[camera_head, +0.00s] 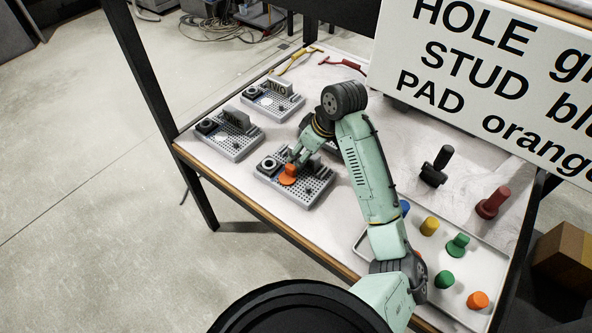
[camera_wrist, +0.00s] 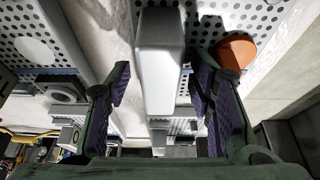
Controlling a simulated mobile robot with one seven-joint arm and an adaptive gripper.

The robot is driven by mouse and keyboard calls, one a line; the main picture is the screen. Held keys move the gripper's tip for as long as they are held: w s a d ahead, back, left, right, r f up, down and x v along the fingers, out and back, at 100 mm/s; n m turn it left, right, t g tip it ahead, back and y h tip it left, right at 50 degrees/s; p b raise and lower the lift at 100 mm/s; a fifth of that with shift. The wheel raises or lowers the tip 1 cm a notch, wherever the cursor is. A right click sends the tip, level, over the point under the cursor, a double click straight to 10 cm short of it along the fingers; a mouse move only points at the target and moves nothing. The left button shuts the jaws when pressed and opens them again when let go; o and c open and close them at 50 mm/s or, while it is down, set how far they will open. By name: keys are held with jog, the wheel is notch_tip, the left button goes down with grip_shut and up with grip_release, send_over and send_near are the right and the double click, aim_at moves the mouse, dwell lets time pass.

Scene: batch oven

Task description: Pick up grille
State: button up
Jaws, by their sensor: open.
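The nearest grey perforated board (camera_head: 312,192) lies on the table in the head view. A grey upright block on it, likely the grille (camera_head: 312,163), is partly hidden behind my gripper (camera_head: 298,158). In the wrist view a light grey block (camera_wrist: 160,62) stands between the two open fingers of my gripper (camera_wrist: 160,100), with a gap visible on both sides. I cannot clearly tell its fins there. An orange peg (camera_head: 288,175) stands on the same board, close beside my gripper; its round orange top (camera_wrist: 237,50) shows next to the right finger.
A tray (camera_head: 470,262) with coloured pegs is at the right. Black and red pegs (camera_head: 494,202) stand near it. A large sign (camera_head: 480,70) overhangs the back right.

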jog(key=shift+c, duration=0.5)
grip_shut()
dwell(0.5)
